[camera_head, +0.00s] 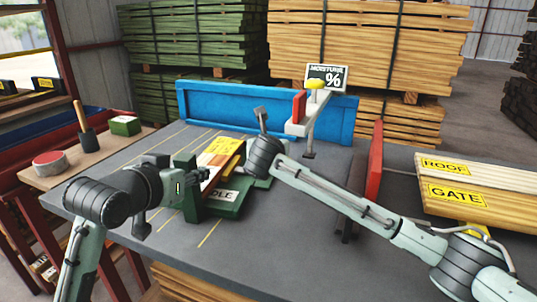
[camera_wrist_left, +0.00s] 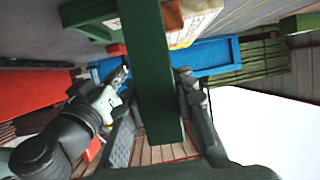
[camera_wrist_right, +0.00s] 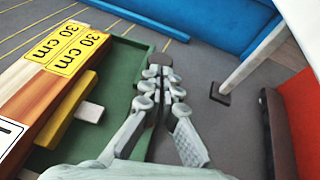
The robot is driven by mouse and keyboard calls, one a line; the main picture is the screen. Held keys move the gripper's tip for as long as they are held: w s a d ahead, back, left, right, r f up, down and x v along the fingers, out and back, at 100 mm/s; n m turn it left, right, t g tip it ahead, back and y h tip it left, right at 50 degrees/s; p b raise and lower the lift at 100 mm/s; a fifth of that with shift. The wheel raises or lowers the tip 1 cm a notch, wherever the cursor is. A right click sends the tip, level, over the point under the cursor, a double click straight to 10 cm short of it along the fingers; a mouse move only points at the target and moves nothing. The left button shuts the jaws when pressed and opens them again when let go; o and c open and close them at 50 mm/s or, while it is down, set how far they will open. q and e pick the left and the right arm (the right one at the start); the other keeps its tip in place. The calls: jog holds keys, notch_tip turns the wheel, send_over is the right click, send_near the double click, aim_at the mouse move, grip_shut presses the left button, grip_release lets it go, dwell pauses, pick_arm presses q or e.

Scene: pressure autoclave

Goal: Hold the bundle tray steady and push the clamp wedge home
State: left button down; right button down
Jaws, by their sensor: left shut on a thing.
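The bundle tray (camera_head: 228,207) is green and lies on the dark table, with striped boards (camera_head: 222,153) in it under yellow labels. My left gripper (camera_head: 197,181) is shut on the tray's upright green end plate (camera_wrist_left: 150,70), which stands between its fingers in the left wrist view. My right gripper (camera_wrist_right: 163,85) looks shut and empty, over the tray's edge beside the boards. A yellow bar (camera_wrist_right: 68,108) lies along the bundle, with a pale block (camera_wrist_right: 90,112) against it. The pale block looks like the clamp wedge, apart from my right fingers. In the head view my right wrist hides that spot.
A blue trough (camera_head: 215,100) runs along the table's back. A white stand with a moisture sign (camera_head: 327,78) and a red upright panel (camera_head: 375,160) stand right of the tray. Boards marked roof and gate (camera_head: 460,180) lie far right. A side bench (camera_head: 70,170) is at left.

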jog(key=f+v, duration=0.1)
jog(key=v, duration=1.2)
jog(key=shift+s, duration=0.6)
jog(key=shift+a+r, duration=0.1)
pick_arm(q)
jog(key=c, duration=1.2)
grip_release()
jog(key=shift+o, duration=0.2)
jog(key=shift+r, duration=0.15)
